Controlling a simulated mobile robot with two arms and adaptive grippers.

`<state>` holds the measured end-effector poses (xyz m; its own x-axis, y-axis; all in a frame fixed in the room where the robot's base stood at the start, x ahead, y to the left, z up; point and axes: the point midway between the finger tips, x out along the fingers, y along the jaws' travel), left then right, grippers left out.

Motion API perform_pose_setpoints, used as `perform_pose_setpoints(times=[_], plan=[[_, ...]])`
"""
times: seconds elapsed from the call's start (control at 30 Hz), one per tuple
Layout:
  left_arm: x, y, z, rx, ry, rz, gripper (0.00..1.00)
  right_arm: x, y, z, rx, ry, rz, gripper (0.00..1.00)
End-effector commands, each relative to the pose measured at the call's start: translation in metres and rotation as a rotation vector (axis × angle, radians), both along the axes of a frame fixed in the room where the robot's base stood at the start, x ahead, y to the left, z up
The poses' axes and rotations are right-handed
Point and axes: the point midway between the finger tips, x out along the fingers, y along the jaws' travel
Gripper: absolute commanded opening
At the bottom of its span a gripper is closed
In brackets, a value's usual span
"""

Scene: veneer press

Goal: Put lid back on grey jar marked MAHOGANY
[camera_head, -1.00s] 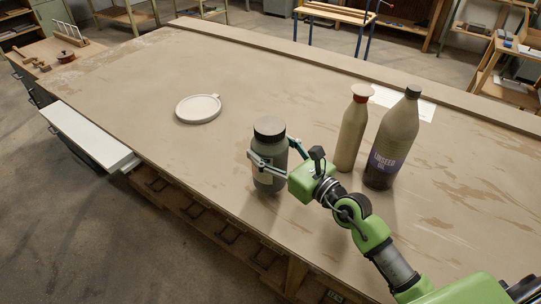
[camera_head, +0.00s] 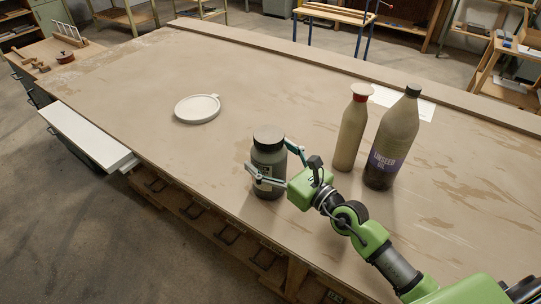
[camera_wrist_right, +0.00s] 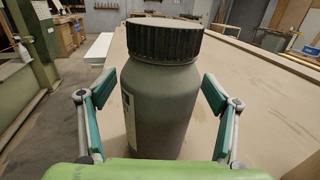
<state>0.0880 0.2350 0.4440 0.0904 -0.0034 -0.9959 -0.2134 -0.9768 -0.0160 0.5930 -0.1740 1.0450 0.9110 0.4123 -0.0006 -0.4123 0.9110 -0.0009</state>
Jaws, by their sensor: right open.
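The grey jar (camera_head: 267,170) stands upright on the bench near its front edge, with a black ribbed lid (camera_head: 268,138) on its mouth. In the right wrist view the jar (camera_wrist_right: 160,105) fills the middle and its lid (camera_wrist_right: 163,40) sits level on top. Only the edge of a pale label shows there, and I cannot read its name. My right gripper (camera_head: 267,163) is open, with one finger on each side of the jar; in the wrist view both fingers (camera_wrist_right: 160,100) stand apart from its wall. My left gripper is out of view.
A bottle with a red top (camera_head: 350,130) and a linseed oil bottle (camera_head: 393,145) stand right of the jar, close to my right arm. A round white dish (camera_head: 198,108) lies to the left. The bench (camera_head: 270,70) behind is mostly clear.

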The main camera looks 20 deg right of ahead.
Motion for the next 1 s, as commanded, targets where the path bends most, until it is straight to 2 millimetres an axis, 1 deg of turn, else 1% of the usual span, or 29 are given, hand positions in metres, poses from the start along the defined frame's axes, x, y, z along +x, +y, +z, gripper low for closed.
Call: perform_pose_setpoints(times=[0.13, 0.17, 0.23, 0.5, 0.7, 0.8, 1.0], plan=[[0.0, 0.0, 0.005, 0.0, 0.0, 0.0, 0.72, 0.0, 0.0, 0.006, 0.0, 0.0, 0.0, 0.81], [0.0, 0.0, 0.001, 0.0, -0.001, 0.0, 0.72, -0.004, -0.002, 0.002, -0.001, 0.002, 0.0, 0.81], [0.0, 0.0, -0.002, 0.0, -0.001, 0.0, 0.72, -0.012, -0.006, 0.0, 0.0, 0.002, -0.001, 0.81], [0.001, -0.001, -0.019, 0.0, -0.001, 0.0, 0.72, -0.063, -0.028, -0.002, -0.003, 0.003, 0.001, 0.81], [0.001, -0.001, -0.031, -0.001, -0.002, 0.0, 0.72, -0.092, -0.042, -0.001, -0.003, 0.002, 0.001, 0.81], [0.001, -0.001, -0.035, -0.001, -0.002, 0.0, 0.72, -0.101, -0.046, 0.0, -0.002, 0.002, 0.001, 0.81], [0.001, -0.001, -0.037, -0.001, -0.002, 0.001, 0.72, -0.109, -0.049, 0.003, 0.0, 0.0, 0.001, 0.81]])
